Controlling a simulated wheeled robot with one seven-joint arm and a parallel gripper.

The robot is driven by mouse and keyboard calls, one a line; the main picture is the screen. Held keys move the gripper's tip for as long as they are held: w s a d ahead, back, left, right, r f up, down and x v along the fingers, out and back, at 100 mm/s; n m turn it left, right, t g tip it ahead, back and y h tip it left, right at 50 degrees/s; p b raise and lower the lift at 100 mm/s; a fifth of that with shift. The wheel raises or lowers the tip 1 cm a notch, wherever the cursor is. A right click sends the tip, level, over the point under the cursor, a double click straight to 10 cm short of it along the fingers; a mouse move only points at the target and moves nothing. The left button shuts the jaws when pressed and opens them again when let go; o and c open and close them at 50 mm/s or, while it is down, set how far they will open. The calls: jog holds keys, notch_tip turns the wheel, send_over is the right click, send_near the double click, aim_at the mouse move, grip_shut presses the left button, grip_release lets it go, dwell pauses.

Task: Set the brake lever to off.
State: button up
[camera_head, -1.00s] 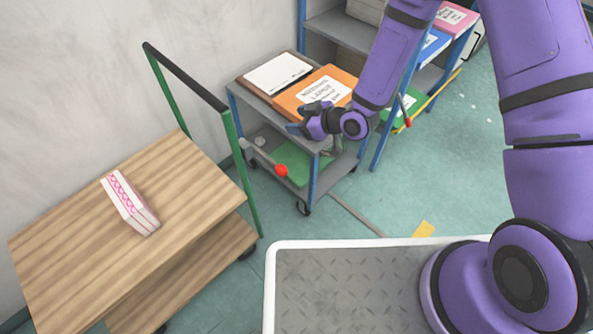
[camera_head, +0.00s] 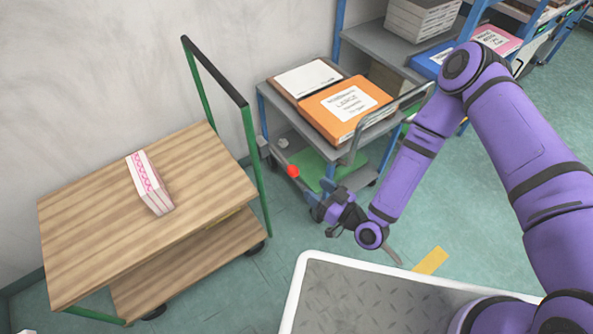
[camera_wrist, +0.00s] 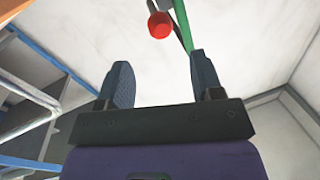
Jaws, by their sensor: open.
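The brake lever is a grey bar (camera_head: 279,158) with a red ball knob (camera_head: 293,171). It sits at the near left corner of the grey shelf cart (camera_head: 268,110) and slants down to the right. In the wrist view the red knob (camera_wrist: 160,25) is at the top, ahead of the gap between the fingers, slightly left of centre. My gripper (camera_head: 319,203) is open and empty, below and to the right of the knob, apart from it. Its two dark fingers (camera_wrist: 161,80) also show in the wrist view. I cannot read any on or off mark.
A shelf rack (camera_head: 380,40) stands behind.

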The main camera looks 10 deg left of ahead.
aim_at(292, 166)
jog(key=x, duration=1)
grip_shut()
jog(key=shift+w+a+r+g+h, duration=0.15)
jog(key=shift+r+g+h, duration=0.55)
jog(key=shift+r+h, duration=0.65)
jog(key=r+g+h, duration=0.1)
jog(key=r, duration=0.1)
jog(key=w+a+r+m+g+h, duration=0.1)
jog(key=r+h, duration=0.1)
jog(key=w+a+r+g+h, duration=0.1)
jog(key=r, duration=0.1)
jog(key=shift+a, duration=0.2)
jog(key=a+g+h, duration=0.1)
jog(key=w+r+g+h, duration=0.1)
jog(key=shift+w+a+r+m+h, duration=0.25)
jog(key=shift+a+r+m+h, duration=0.05)
jog(key=shift+a+h, duration=0.1)
jog(key=shift+w+a+r, duration=0.3)
jog(key=shift+w+a, duration=0.05)
jog(key=shift+a, duration=0.05)
grip_release()
